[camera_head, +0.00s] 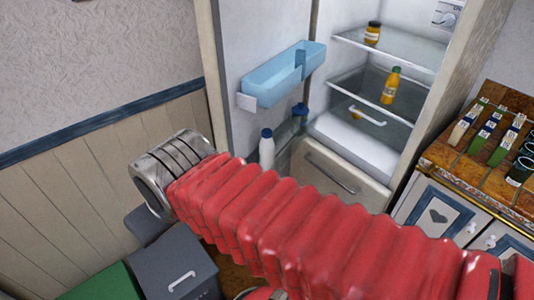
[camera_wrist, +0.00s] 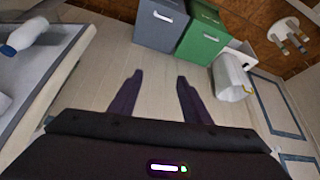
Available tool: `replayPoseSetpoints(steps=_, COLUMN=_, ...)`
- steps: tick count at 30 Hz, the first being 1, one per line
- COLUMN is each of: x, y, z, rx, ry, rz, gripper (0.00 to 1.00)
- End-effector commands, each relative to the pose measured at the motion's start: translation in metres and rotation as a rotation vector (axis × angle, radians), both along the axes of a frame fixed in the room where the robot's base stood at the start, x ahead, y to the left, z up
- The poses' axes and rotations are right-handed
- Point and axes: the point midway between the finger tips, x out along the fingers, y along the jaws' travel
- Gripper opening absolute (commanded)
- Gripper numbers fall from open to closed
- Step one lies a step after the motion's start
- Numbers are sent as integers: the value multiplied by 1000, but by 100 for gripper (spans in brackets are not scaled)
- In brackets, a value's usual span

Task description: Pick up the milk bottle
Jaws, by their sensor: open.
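A white milk bottle (camera_head: 266,150) with a blue cap stands low in the door of the open fridge, behind my red-sleeved arm. Its base is hidden. A white bottle with a blue cap (camera_wrist: 27,36), apparently the same one, shows at the upper left edge of the wrist view. My gripper (camera_wrist: 158,96) is open and empty, its two dark fingers spread over the pale panelling. The bottle is well to the left of the fingers and apart from them. The head view does not show the fingers.
A blue door tray (camera_head: 285,75) sits above the bottle. An orange bottle (camera_head: 391,86) and a jar (camera_head: 372,34) are on the fridge shelves. A grey bin (camera_wrist: 160,23) and a green bin (camera_wrist: 203,38) stand beyond my fingers. A counter (camera_head: 450,160) holds several items at right.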

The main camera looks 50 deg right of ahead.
Motion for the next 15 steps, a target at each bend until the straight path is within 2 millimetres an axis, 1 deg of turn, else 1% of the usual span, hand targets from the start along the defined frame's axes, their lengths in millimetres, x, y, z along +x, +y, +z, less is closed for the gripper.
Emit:
replayPoseSetpoints(steps=1, x=5, y=-6, z=-1, rx=-8, ry=-5, rz=-16, gripper=47)
replayPoseSetpoints(steps=4, x=21, y=-23, z=-3, rx=-38, ry=-29, rz=-59, gripper=54)
replayPoseSetpoints(steps=5, x=26, y=-31, z=-4, rx=-51, ry=-38, rz=-75, gripper=55)
replayPoseSetpoints(steps=8, x=47, y=-64, z=-7, rx=-98, ry=-75, rz=-135, gripper=55)
replayPoseSetpoints(steps=9, x=56, y=-79, z=-8, rx=-118, ry=-91, rz=-159, gripper=55)
replayPoseSetpoints(steps=14, x=84, y=-141, z=-15, rx=-198, ry=-153, rz=-239, gripper=55)
replayPoseSetpoints(steps=15, x=89, y=-156, z=-17, rx=-216, ry=-167, rz=-254, gripper=55)
